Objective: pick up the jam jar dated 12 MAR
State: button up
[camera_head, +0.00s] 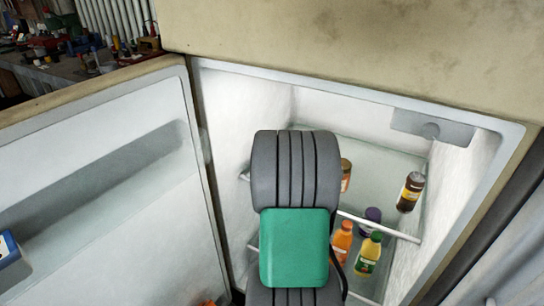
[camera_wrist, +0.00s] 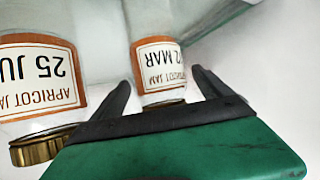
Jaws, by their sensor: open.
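In the wrist view two apricot jam jars show upside down. The jar whose label reads "2 MAR" (camera_wrist: 158,62), its first digit cut off at the edge, is between the two dark fingers of my gripper (camera_wrist: 161,78), which is open. I cannot tell whether either finger touches it. A second jar, labelled "25 JU" (camera_wrist: 40,75), is to the left, outside the fingers, with its gold lid (camera_wrist: 37,150) low in the picture.
The fridge door (camera_head: 100,190) stands open at left. Inside, a dark brown bottle (camera_head: 410,192) stands on the upper shelf at right. Below are an orange bottle (camera_head: 341,243), a purple-capped item (camera_head: 372,216) and a yellow-green bottle (camera_head: 368,256). The shelf's front bar (camera_head: 380,226) crosses beside my arm.

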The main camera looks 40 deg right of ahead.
jog(key=shift+w, duration=0.1)
jog(key=shift+c, duration=0.4)
grip_shut()
jog(key=shift+r, duration=0.15)
dwell(0.5)
